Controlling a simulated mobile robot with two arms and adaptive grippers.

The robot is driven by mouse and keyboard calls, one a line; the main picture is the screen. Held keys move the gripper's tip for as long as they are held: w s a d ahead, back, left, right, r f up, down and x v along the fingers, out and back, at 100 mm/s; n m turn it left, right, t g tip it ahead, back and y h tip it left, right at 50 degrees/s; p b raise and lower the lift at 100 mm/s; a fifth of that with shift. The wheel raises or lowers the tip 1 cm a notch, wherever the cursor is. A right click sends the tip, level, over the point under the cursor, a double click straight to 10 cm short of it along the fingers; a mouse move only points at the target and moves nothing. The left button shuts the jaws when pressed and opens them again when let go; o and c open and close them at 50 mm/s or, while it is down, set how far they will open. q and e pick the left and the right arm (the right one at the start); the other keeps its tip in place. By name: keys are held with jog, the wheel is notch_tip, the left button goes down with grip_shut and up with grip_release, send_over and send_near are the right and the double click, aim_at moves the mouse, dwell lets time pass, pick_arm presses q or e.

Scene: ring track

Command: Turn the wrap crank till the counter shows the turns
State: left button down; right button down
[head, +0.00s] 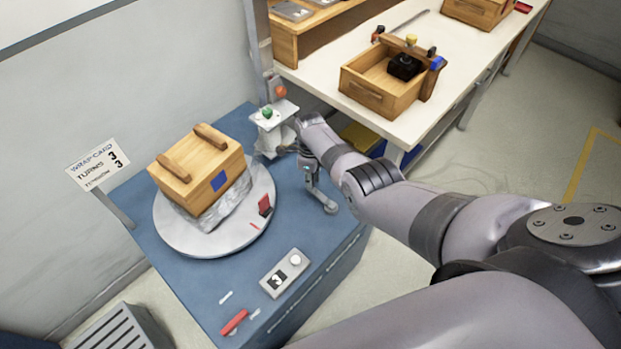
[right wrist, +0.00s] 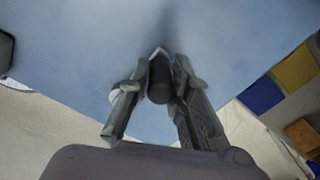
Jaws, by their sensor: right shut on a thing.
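The wrap crank (head: 322,198) stands at the right edge of the blue bench, partly hidden by my right arm. My right gripper (head: 307,170) is over it. In the right wrist view my right gripper (right wrist: 158,75) is shut on a dark round crank handle (right wrist: 159,88). The counter (head: 281,277) is a small grey box with a round white knob; its black and white figure is too small to read surely. A wooden crate (head: 190,178) with clear film round its lower part sits on the round grey turntable (head: 185,240). The card (head: 97,165) reads turns 3. My left gripper is not in view.
A white stand (head: 275,115) with a green and a red ball is behind the crank. A red-handled tool (head: 234,322) lies at the bench's front. A white table (head: 440,95) with wooden boxes stands at upper right. A grey slatted box (head: 110,330) is at lower left.

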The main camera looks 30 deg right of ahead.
jog(key=shift+w+a+r, duration=0.15)
jog(key=c, duration=1.6)
grip_release()
jog(key=shift+o, duration=0.8)
notch_tip(320, 180, up, 12)
jog(key=shift+s, duration=0.2)
